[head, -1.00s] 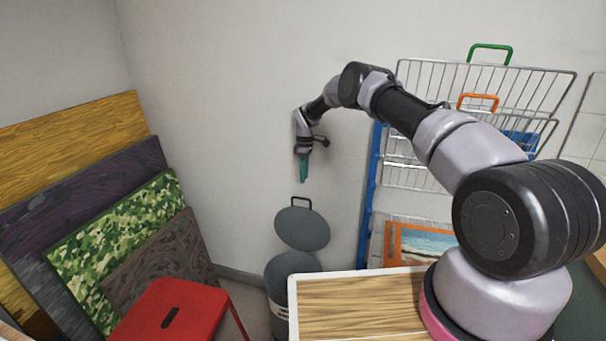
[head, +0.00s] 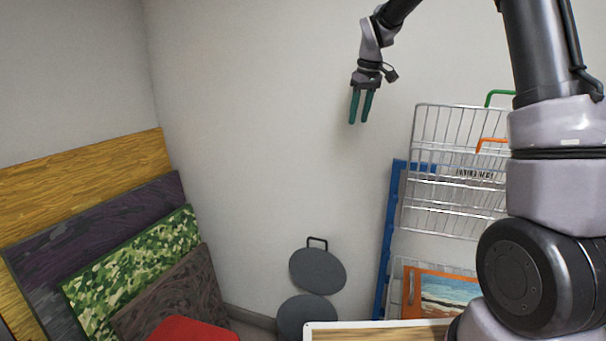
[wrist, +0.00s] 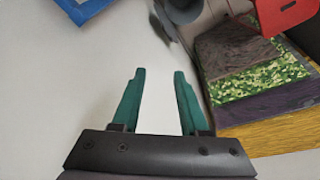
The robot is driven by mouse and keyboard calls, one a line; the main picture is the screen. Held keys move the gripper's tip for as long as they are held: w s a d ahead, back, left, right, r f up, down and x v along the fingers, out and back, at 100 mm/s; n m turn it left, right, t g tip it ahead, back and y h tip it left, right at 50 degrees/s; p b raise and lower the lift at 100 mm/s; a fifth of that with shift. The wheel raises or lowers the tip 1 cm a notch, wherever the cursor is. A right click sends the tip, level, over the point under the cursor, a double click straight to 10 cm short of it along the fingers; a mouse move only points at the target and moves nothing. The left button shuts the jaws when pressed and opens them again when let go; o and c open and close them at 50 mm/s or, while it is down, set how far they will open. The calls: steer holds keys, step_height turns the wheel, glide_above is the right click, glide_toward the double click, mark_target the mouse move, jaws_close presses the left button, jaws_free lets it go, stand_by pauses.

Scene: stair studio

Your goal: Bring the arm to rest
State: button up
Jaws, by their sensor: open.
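My gripper (head: 360,108) is raised high in front of the pale wall in the head view, its two green fingers pointing down. The fingers are apart with nothing between them.
Wire baskets (head: 455,205) with a blue frame (head: 388,235) stand right of and below my gripper. A grey lidded bin (head: 308,315), a red stool (head: 192,330) and leaning panels (head: 130,265) are lower left. The wall around my gripper is clear.

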steer(key=s+d+r+m+t, duration=0.1)
steer(key=s+d+r+m, duration=0.25)
steer(key=s, duration=0.55)
steer(key=s+d+r+m+t, duration=0.1)
steer(key=s+d+r+m, duration=0.1)
steer(key=s+r, duration=0.5)
steer(key=s+d+f+m+t, duration=0.1)
steer(key=s+f+m, duration=0.1)
steer(key=s, duration=0.7)
steer(key=s+d+f+m+t, duration=0.1)
steer(key=s+f+m, duration=0.1)
steer(key=s, duration=0.7)
steer(key=shift+d+f+m+y, duration=0.35)
steer(key=shift+d+f+y, duration=0.05)
steer(key=shift+f, duration=0.05)
